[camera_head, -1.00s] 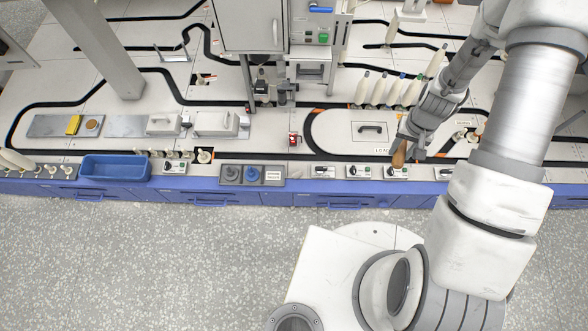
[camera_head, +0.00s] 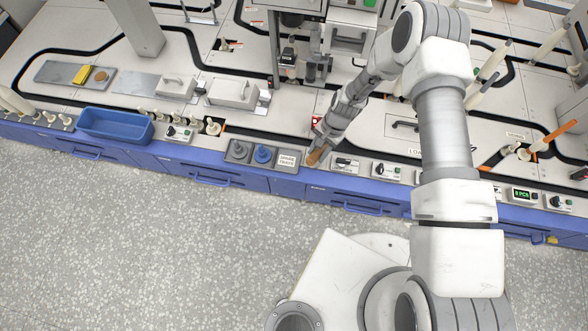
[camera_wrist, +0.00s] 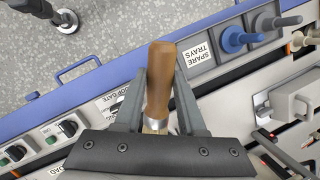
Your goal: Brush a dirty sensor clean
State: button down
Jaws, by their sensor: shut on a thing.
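My gripper (camera_head: 322,146) is shut on a brush with a brown wooden handle (camera_head: 316,157), low over the front of the bench just right of the spare trays label. In the wrist view the wooden handle (camera_wrist: 161,75) stands between the two grey fingers of my gripper (camera_wrist: 160,105), with a metal collar below it. The bristles are hidden behind the dark gripper plate. A small red device (camera_head: 316,121) stands behind the gripper on the bench; I cannot tell whether it is the sensor, nor see any dirt.
A grey plate with a grey peg (camera_head: 238,150) and a blue peg (camera_head: 263,154) lies left of the gripper, beside the spare trays label (camera_head: 288,160). A blue bin (camera_head: 117,137) stands further left. Switch boxes (camera_head: 386,171) line the front edge to the right. Bare floor lies in front.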

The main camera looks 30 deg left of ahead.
jog(key=shift+m+g+y, duration=0.3)
jog(key=shift+m, duration=0.1)
jog(key=s+a+f+b, duration=0.1)
jog(key=a+f, duration=0.1)
jog(key=s+a+f+b, duration=0.1)
jog(key=a+f, duration=0.1)
jog(key=f, duration=0.1)
jog(key=s+a+f+b, duration=0.1)
jog(key=s+a+f, duration=0.1)
jog(key=shift+a+f, duration=0.2)
jog(key=shift+a, duration=0.05)
jog(key=shift+w+a+f+b, duration=0.1)
jog(key=shift+w+a+b, duration=0.2)
jog(key=shift+w+b, duration=0.4)
jog(key=shift+w+a+f+b, duration=0.1)
jog(key=shift+w+a+b, duration=0.25)
jog(key=shift+w, duration=0.65)
jog(key=shift+w+a+r+b, duration=0.15)
jog(key=shift+w+b, duration=0.15)
jog(key=shift+w, duration=0.2)
jog(key=shift+w+a+r+b, duration=0.1)
jog(key=shift+w+b, duration=0.15)
jog(key=shift+w, duration=0.25)
jog(key=shift+w+a+b, duration=0.1)
jog(key=shift+w+b, duration=0.4)
jog(key=shift+b, duration=0.05)
